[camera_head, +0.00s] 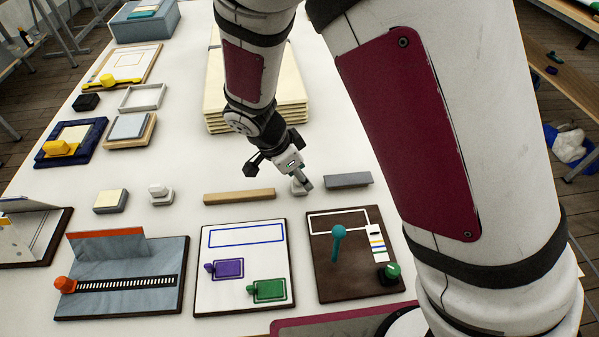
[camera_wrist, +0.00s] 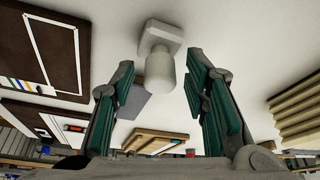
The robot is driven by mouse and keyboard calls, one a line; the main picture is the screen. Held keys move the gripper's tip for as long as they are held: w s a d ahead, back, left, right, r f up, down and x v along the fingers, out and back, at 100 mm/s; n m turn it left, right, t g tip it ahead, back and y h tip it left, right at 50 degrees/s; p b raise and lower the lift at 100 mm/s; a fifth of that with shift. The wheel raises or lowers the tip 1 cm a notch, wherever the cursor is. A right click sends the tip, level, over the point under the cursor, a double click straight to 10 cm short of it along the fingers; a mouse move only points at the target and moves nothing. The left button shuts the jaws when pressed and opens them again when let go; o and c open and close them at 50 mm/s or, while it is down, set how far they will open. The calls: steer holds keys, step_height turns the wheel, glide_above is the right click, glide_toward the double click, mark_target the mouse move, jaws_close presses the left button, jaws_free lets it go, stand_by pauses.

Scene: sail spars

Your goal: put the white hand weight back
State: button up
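A white hand weight, a square base with a rounded upright post, shows in the wrist view (camera_wrist: 158,68) between my open fingers. No finger visibly touches it there. In the head view this weight (camera_head: 296,188) is on the white table just at my gripper (camera_head: 302,182), partly hidden by the fingers. A second white, knobbed piece of similar shape (camera_head: 160,194) stands further left on the table. My gripper's two green-padded fingers are apart on either side of the post in the wrist view (camera_wrist: 163,80).
A wooden bar (camera_head: 239,196) lies left of the gripper and a grey bar (camera_head: 348,180) right of it. In front are a dark brown board (camera_head: 330,285) with a teal knob, a white board (camera_head: 215,300) and a grey-blue board (camera_head: 120,300). A stack of pale panels (camera_head: 225,100) stands behind.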

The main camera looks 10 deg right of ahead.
steer(key=shift+r, duration=0.1)
steer(key=v, duration=1.2)
steer(key=s+d+r+n+y, duration=0.3)
steer(key=s+d+r+n, duration=0.3)
steer(key=d+r, duration=0.55)
steer(key=s+d+r+n+t, duration=0.1)
steer(key=s+d+r+n, duration=0.1)
steer(key=s, duration=0.4)
steer(key=s+d+r+n+t+y, duration=0.1)
steer(key=s+d+n+t, duration=0.1)
steer(key=s+d+n, duration=0.2)
steer(key=shift+s+d+r+n, duration=0.35)
steer(key=shift+s+n, duration=0.45)
steer(key=shift+s, duration=0.1)
